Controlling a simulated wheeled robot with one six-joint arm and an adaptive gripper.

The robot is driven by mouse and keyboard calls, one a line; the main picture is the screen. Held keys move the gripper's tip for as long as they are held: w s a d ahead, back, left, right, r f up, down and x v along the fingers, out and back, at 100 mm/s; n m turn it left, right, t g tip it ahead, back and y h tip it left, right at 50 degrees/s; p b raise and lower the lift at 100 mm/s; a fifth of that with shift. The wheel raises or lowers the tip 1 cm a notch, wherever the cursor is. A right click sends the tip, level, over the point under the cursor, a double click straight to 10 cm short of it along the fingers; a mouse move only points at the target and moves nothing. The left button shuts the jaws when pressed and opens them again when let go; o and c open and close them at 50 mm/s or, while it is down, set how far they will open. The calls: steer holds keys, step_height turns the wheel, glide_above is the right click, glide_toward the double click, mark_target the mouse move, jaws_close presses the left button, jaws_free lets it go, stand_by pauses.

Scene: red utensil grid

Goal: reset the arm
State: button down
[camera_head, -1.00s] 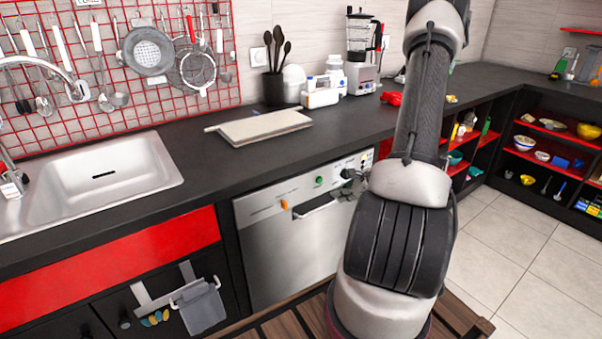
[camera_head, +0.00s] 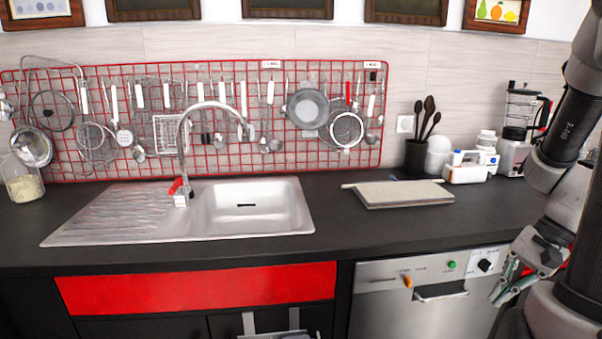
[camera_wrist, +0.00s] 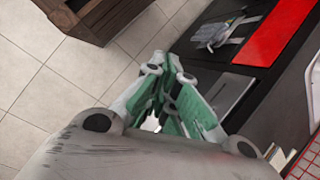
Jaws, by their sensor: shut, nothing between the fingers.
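My gripper (camera_head: 512,284) is at the right side of the head view, in front of the dishwasher, beside my arm. In the wrist view my gripper (camera_wrist: 165,75) reaches away from the camera with its green-padded fingers drawn together and nothing between them. The red utensil grid (camera_head: 226,160) hangs on the back wall with strainers, ladles and other utensils. A corner of the red grid (camera_wrist: 305,160) shows at the lower right of the wrist view.
A sink (camera_head: 250,205) and a cutting board (camera_head: 400,193) are on the dark counter (camera_head: 330,225). A utensil holder (camera_head: 417,157) and a blender (camera_head: 518,125) stand at the back right. The dishwasher (camera_head: 400,310) is below. The wrist view shows clear tiled floor (camera_wrist: 80,70) and a wooden piece (camera_wrist: 95,15).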

steer(key=s+a+r+n+t+h, duration=0.1)
steer(key=a+r+n+t+h, duration=0.1)
steer(key=r+n, duration=0.3)
steer(key=s+a+r+n+t+h, duration=0.1)
steer(key=r+n, duration=0.5)
steer(key=r, duration=0.6)
steer(key=a+t+h, duration=0.1)
steer(key=a+h, duration=0.1)
steer(key=a, duration=0.1)
steer(key=shift+s, duration=0.2)
